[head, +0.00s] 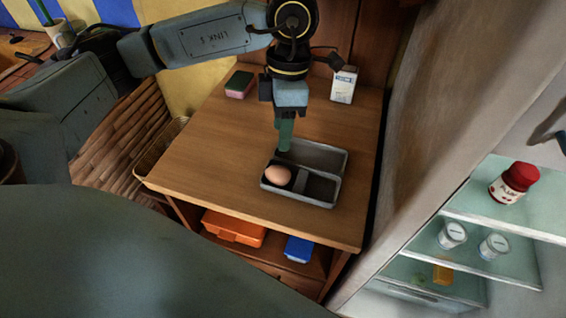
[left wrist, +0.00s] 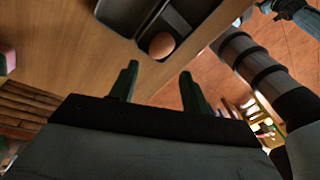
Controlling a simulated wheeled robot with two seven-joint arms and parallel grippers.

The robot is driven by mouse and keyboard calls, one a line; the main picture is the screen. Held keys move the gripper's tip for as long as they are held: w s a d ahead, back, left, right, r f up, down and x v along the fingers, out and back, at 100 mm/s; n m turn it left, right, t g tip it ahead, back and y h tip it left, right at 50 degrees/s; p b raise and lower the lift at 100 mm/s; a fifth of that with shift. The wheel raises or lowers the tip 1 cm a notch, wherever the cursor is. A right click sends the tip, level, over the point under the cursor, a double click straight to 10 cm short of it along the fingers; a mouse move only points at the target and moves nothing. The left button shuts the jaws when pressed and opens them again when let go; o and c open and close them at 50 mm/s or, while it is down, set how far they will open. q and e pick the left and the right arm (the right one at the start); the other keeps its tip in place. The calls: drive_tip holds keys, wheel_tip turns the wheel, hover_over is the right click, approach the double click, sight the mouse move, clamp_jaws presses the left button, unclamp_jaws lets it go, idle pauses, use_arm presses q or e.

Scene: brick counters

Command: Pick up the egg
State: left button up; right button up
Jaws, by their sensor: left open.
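A brown egg (head: 277,175) sits in the front left part of a grey divided tray (head: 322,200) on the wooden counter. In the left wrist view the egg (left wrist: 161,45) lies in a dark compartment of the tray (left wrist: 179,22), beyond the fingertips. My left gripper (head: 285,146) points down just behind the egg in the head view, at the tray's back left side. In the left wrist view its two green fingers (left wrist: 160,78) are spread apart with nothing between them.
A pink and green sponge (head: 240,84) and a white carton (head: 344,85) stand at the back of the counter (head: 200,150). An orange box (head: 234,227) and a blue box (head: 298,249) lie on the shelf below. An open fridge with jars (head: 513,182) is at right.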

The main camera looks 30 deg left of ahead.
sight(278, 169)
use_arm(q)
drive_tip(key=f, duration=0.1)
drive_tip(key=s+f, duration=0.1)
drive_tip(key=f, duration=0.1)
drive_tip(key=shift+f, duration=0.15)
drive_tip(key=shift+s+f, duration=0.15)
drive_tip(key=shift+f, duration=1)
drive_tip(key=f, duration=0.3)
drive_tip(key=shift+s+d+f, duration=0.1)
drive_tip(key=shift+s+f, duration=0.2)
drive_tip(key=shift+s, duration=0.05)
drive_tip(key=shift+f+b, duration=0.25)
drive_tip(key=shift+b, duration=0.05)
drive_tip(key=c, duration=0.3)
use_arm(e)
drive_tip(key=shift+s+d+f, duration=0.2)
drive_tip(key=shift+s, duration=0.25)
drive_tip(key=shift+s+d+f, duration=0.15)
drive_tip(key=shift+s+d, duration=0.05)
drive_tip(key=shift+s, duration=0.2)
use_arm(q)
drive_tip(key=shift+r, duration=0.1)
